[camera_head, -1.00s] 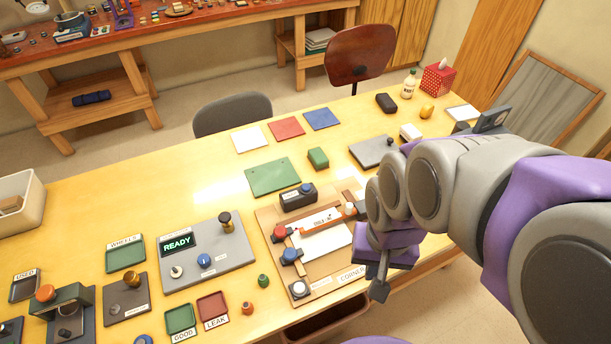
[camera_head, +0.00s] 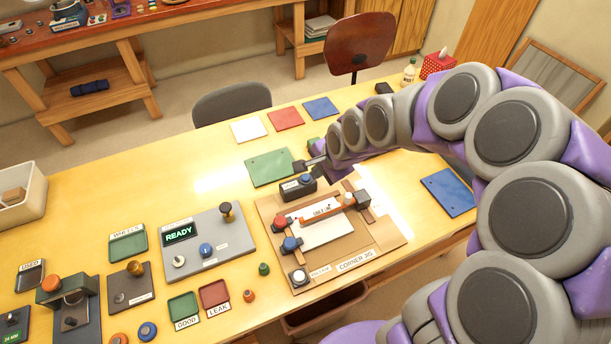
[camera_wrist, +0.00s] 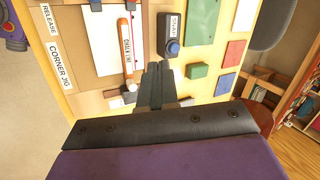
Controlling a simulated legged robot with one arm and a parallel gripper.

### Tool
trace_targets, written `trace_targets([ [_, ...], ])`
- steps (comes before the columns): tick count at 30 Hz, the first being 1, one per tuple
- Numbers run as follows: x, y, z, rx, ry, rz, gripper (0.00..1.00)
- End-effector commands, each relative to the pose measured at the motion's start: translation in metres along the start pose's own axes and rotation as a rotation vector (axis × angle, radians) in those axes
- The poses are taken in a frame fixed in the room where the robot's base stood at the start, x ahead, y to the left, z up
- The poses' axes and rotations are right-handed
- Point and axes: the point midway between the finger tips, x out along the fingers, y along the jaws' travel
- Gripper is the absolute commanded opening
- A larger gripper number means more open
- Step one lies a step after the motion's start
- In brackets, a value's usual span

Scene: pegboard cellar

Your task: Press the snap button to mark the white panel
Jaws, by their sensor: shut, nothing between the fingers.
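The white panel (camera_head: 320,232) lies in the tan corner jig (camera_head: 386,238); it also shows in the wrist view (camera_wrist: 106,50). An orange-ended bar labelled CHALK LINE (camera_head: 321,209) lies across it, also seen in the wrist view (camera_wrist: 127,52). A thin red line runs beside the bar in the wrist view. The snap button (camera_head: 305,179) is blue, on a dark box (camera_head: 298,190) at the jig's far edge; it shows in the wrist view (camera_wrist: 173,47). My gripper (camera_head: 300,166) is shut and empty, just beyond the box. In the wrist view its fingertips (camera_wrist: 157,66) appear beside the button, apparently apart from it.
A green panel (camera_head: 268,168) lies left of my gripper. A grey console reading READY (camera_head: 179,234) stands left of the jig. Red (camera_head: 285,118) and blue (camera_head: 321,108) panels lie further back. Another blue panel (camera_head: 449,191) lies to the right.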

Motion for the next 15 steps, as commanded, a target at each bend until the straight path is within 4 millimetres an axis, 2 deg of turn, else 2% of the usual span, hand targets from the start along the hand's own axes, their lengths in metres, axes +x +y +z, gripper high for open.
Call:
trace_targets([
  [7,0.041,-0.035,-0.017,0.238,-0.019,-0.112,0.00],
  [15,0.084,-0.064,-0.040,0.514,-0.051,-0.230,0.00],
])
